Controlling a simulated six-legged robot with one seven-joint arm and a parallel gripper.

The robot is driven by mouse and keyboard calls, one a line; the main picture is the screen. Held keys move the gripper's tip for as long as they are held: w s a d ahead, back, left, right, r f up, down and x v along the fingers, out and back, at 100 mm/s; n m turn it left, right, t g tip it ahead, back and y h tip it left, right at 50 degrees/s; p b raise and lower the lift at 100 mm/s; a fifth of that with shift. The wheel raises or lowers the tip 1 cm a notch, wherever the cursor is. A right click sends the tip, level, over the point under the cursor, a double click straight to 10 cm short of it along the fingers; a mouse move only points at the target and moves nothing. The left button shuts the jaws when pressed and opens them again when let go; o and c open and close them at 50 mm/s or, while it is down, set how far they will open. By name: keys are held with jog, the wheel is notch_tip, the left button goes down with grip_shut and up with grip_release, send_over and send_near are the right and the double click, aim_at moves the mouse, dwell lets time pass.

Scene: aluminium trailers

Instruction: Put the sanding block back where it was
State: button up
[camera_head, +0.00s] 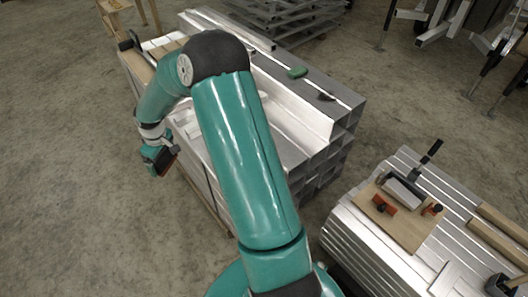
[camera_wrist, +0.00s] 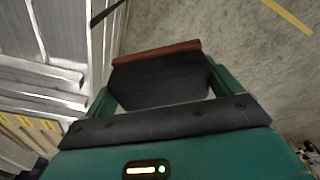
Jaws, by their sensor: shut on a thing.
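My gripper (camera_head: 155,155) hangs at the left side of the stack of aluminium profiles, out over the concrete floor. It is shut on the sanding block (camera_head: 168,162), a dark block with a reddish-brown face. In the wrist view the sanding block (camera_wrist: 160,82) sits between the two green fingers of my gripper (camera_wrist: 160,95), with its reddish-brown edge at the far side. The block is clear of the stack in the head view. I cannot tell its height above the floor. My arm hides the middle of the stack.
On the stack (camera_head: 285,120) lie a green object (camera_head: 297,72) and a small dark piece (camera_head: 327,97). A lower stack (camera_head: 350,235) at right bears a wooden board (camera_head: 408,228) with small orange-red tools and a dark-handled tool (camera_head: 428,155). Open floor (camera_head: 60,180) lies at left.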

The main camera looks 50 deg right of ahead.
jog(key=s+d+f+n, duration=0.1)
jog(key=s+d+n, duration=0.35)
jog(key=d, duration=0.35)
jog(key=s+d+f+n+g, duration=0.1)
jog(key=s+d+n, duration=0.2)
jog(key=s+d, duration=0.35)
jog(key=s+d+f+n, duration=0.2)
jog(key=s+d+n, duration=0.2)
jog(key=d, duration=0.6)
jog(key=shift+y, duration=0.4)
jog(key=d+f, duration=0.3)
jog(key=d, duration=0.1)
jog(key=d+f, duration=0.3)
jog(key=d, duration=0.1)
jog(key=d+f, duration=0.2)
jog(key=d, duration=0.2)
jog(key=shift+s+d+f, duration=0.35)
jog(key=shift+f, duration=0.05)
jog(key=shift+d+f, duration=0.2)
jog(key=shift+f, duration=1.6)
jog(key=shift+f, duration=0.35)
